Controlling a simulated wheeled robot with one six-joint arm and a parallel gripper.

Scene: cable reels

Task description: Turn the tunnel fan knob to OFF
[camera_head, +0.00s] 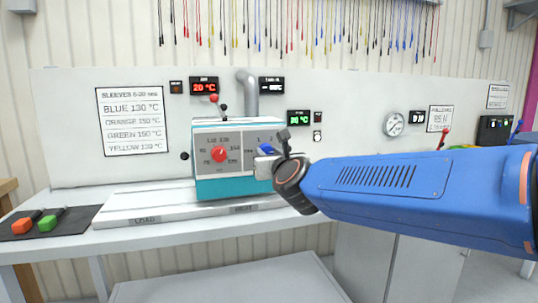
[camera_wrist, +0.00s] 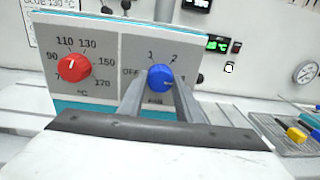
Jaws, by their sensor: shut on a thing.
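The tunnel fan knob is a round blue knob (camera_wrist: 160,78) on the right part of the grey front of a teal and white machine (camera_head: 232,187). OFF is printed to its left, 1 and 2 above it, and FAN below. In the wrist view my gripper (camera_wrist: 160,86) has one finger on each side of the knob and is shut on it. I cannot tell for certain which mark the knob points to. In the head view my gripper (camera_head: 268,158) reaches the machine from the right and partly hides the knob.
A red temperature knob (camera_head: 219,154) sits left of the blue one. The machine stands on a white bench with a dark mat (camera_head: 45,228) holding orange and green tools at left. A grey pipe (camera_head: 249,95) rises behind it. Gauges and displays hang on the wall panel.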

